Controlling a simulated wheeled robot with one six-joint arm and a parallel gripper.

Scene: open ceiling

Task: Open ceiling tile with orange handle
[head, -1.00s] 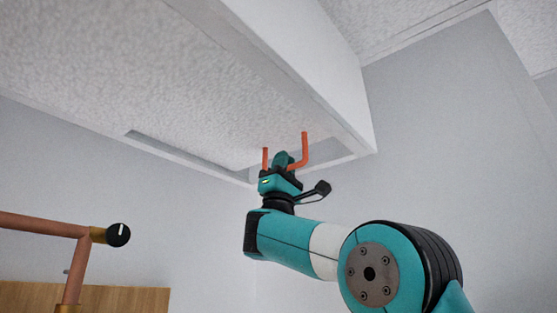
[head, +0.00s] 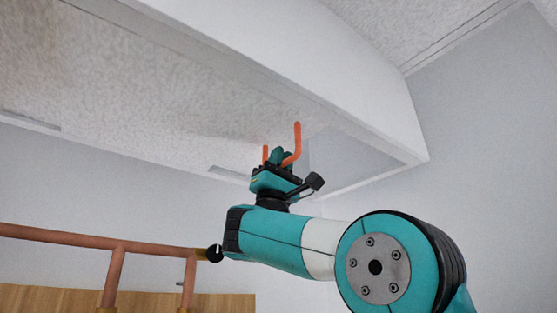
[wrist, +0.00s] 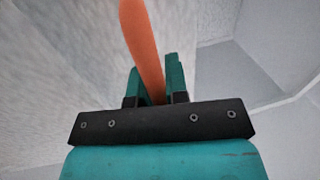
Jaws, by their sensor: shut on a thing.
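The orange handle (head: 297,140) is a bent bar on the underside of the speckled white ceiling tile (head: 130,95) in the head view. My gripper (head: 281,158) is shut on the bar of the handle, just below the tile. The wrist view shows the handle (wrist: 142,45) rising between the two teal fingers (wrist: 156,85). To the right of the handle, a gap shows between the tile and the white ceiling frame (head: 370,110). The part of the handle inside the fingers is hidden.
Copper-coloured pipes (head: 70,236) run at the lower left, with a black-capped end (head: 214,253) near my arm. A wooden panel (head: 40,298) is behind them. A grey wall (head: 485,130) stands at the right. The space below the tile is mostly clear.

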